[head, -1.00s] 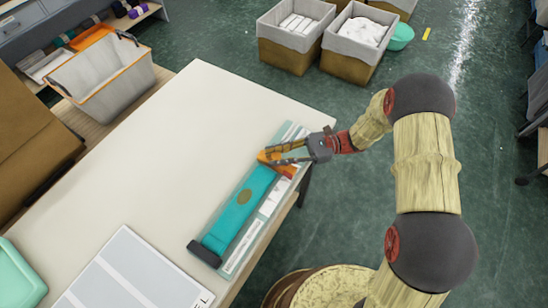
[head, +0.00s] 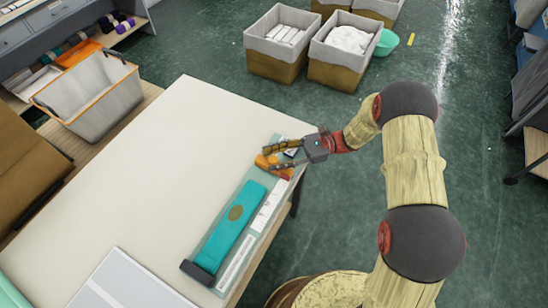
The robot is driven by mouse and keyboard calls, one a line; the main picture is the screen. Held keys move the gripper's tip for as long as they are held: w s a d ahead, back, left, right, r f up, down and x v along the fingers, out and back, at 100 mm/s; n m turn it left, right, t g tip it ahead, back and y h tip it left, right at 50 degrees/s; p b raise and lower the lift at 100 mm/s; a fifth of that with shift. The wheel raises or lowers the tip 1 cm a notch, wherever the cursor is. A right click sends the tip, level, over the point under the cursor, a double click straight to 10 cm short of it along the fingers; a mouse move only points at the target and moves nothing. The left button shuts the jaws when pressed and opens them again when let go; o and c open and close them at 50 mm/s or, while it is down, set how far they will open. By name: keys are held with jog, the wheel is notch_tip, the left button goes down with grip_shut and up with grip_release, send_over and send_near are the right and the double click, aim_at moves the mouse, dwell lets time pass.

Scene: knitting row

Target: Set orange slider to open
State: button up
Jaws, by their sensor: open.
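The orange slider (head: 271,164) is at the far end of a long teal device (head: 232,226) lying along the right edge of the white table (head: 160,180). The device has a teal bar with a round brown mark and a dark block (head: 197,272) at its near end. White label strips run along its right side. My gripper (head: 268,155) is open at the far end of the device, its fingers pointing left. One finger is close to the orange slider and partly overlaps it. I cannot tell whether they touch.
A white-grey board (head: 125,285) lies at the near side of the table. A grey bin with orange trim (head: 95,98) stands at the left. The table's middle is clear.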

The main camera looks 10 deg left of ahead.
jog(key=v, duration=1.2)
dwell(0.5)
jog(key=shift+r, duration=0.3)
jog(key=s+d+r+n+t+h, duration=0.6)
jog(key=s+r+h, duration=0.2)
jog(key=s+r, duration=0.3)
jog(key=s+d+r+n+t+h, duration=0.6)
jog(key=s+d+r+n+h, duration=0.1)
jog(key=s+r, duration=0.4)
jog(key=shift+s+d+r+n+h, duration=0.3)
jog(key=shift+s+d+r+h, duration=0.05)
jog(key=shift+s+h, duration=0.45)
jog(key=shift+c, duration=0.9)
